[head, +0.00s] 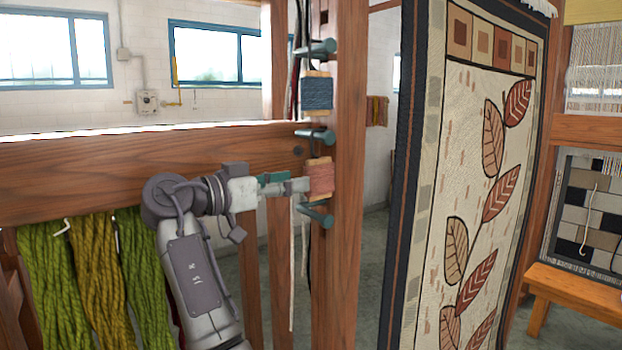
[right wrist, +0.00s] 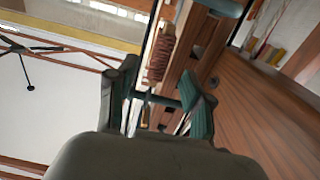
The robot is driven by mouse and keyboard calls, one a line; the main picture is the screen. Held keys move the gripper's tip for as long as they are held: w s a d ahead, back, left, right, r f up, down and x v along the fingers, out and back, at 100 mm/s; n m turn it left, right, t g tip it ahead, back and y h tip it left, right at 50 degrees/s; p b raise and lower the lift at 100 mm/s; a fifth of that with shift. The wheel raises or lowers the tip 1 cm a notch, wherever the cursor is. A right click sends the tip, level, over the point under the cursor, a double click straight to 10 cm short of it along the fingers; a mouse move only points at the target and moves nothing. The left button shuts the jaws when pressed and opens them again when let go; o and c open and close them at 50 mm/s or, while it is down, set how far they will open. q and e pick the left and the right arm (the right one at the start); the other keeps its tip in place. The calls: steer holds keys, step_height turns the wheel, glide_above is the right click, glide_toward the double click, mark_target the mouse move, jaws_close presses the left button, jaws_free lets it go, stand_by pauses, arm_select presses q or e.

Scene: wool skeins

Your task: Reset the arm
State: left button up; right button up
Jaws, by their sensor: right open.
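My right gripper (head: 290,183) reaches in from the lower left of the head view, its fingers pointing right toward a pinkish-red wool spool (head: 319,178) on the wooden post. In the head view the fingertips overlap or sit just beside the spool; contact cannot be told. In the right wrist view the two dark green fingers (right wrist: 163,102) are spread apart, and the reddish spool (right wrist: 161,52) shows beyond them. A dark peg shows between the fingers there. My left gripper is not in view.
A blue spool (head: 317,93) hangs above on the same post (head: 345,200), between teal pegs (head: 316,136). Green and ochre skeins (head: 95,275) hang from a wooden beam (head: 120,170) at left. A leaf-patterned tapestry (head: 470,190) stands at right, with an orange bench (head: 565,290) beyond.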

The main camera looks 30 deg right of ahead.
steer(key=a, duration=0.4)
steer(key=w+f+n+t+y, duration=0.25)
steer(key=w+f+n, duration=0.35)
steer(key=f, duration=0.8)
steer(key=w+f+n+t+y, duration=0.2)
steer(key=w+f+n+t, duration=0.3)
steer(key=f, duration=0.9)
steer(key=s+a+f+n+g+y, duration=0.1)
steer(key=s+f+n+y, duration=0.15)
steer(key=f, duration=0.95)
steer(key=s+a+f+n+y, duration=0.1)
steer(key=s+f+n+y, duration=0.15)
steer(key=f, duration=1.05)
steer(key=s+a+f+n+g+y, duration=0.1)
steer(key=s+f+n+y, duration=0.15)
steer(key=f, duration=0.95)
steer(key=s+a+f+n+g+y, duration=0.1)
steer(key=s+f+n+g+y, duration=0.25)
steer(key=s+f, duration=2.2)
steer(key=s, duration=0.8)
steer(key=s+d+f+m+g+y, duration=0.1)
steer(key=s+f, duration=0.1)
steer(key=s, duration=0.8)
steer(key=s+f+m+g+y, duration=0.1)
steer(key=s+f, duration=0.2)
steer(key=s, duration=0.8)
steer(key=shift+s+d+f+b, duration=0.25)
steer(key=shift+s+f+b, duration=0.05)
steer(key=shift+b, duration=0.15)
